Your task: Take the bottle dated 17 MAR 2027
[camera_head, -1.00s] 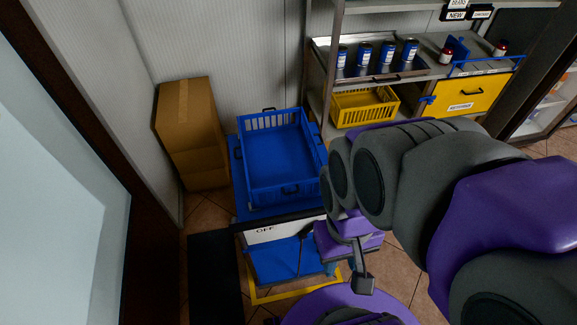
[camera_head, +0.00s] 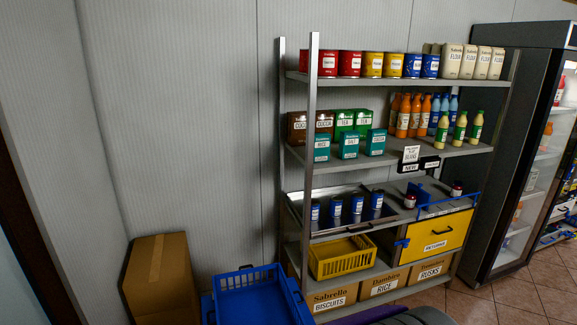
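Several bottles stand on the second shelf of the metal rack: orange bottles (camera_head: 403,119), blue bottles (camera_head: 453,106) to their right, and pale yellow bottles with green labels (camera_head: 460,130) at the front right. Some are partly hidden behind others. No date can be read on any bottle from here. More goods, some bottle-like, show dimly in the glass-fronted cooler (camera_head: 535,150) at the right. My gripper is not in view; only a bit of my purple and dark body shows at the bottom edge.
The rack (camera_head: 312,120) also holds tins, boxes, flour packs, a yellow crate (camera_head: 343,262) and a yellow drawer (camera_head: 437,238). A blue crate (camera_head: 258,302) stands at its lower left, beside a cardboard box (camera_head: 160,280). Tiled floor (camera_head: 510,300) shows at the lower right.

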